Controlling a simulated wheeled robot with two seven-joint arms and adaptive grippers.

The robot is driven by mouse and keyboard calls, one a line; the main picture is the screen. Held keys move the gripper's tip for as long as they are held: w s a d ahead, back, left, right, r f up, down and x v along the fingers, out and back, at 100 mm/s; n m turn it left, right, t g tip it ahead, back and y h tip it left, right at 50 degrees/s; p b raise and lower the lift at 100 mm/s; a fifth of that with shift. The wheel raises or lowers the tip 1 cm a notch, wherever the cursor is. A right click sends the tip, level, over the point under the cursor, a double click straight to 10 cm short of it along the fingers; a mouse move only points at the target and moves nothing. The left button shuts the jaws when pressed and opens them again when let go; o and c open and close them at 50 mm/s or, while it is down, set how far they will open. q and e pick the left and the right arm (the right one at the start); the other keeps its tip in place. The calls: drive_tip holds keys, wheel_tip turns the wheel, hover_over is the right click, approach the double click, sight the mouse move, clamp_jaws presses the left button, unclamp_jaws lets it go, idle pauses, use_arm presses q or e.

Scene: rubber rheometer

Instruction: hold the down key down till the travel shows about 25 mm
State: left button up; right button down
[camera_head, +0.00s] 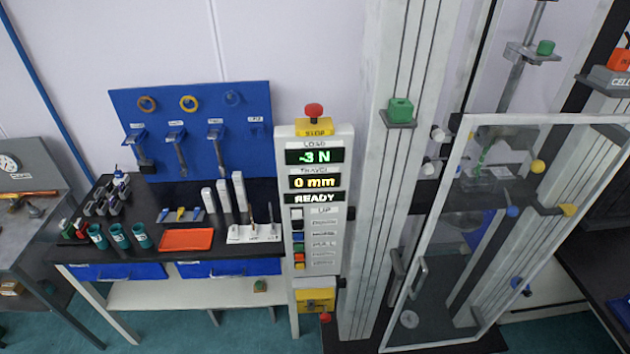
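The control panel (330,265) stands upright left of the tall machine frame. Its load display (314,157) reads -3 N. Its travel display (314,182) reads 0 mm, and the status line (318,198) reads READY. A column of small keys (298,247) runs down the panel's left side, with labels beside them. The top label reads UP; the lower labels are too small to read surely, so I cannot tell for certain which key is down. Neither of my grippers is in view.
A red stop button (314,110) tops the panel. A glazed door (445,230) with a pale frame covers the machine's working space. On the left, a black bench (150,250) holds teal cups, an orange tray (186,240) and small tools before a blue pegboard (250,100).

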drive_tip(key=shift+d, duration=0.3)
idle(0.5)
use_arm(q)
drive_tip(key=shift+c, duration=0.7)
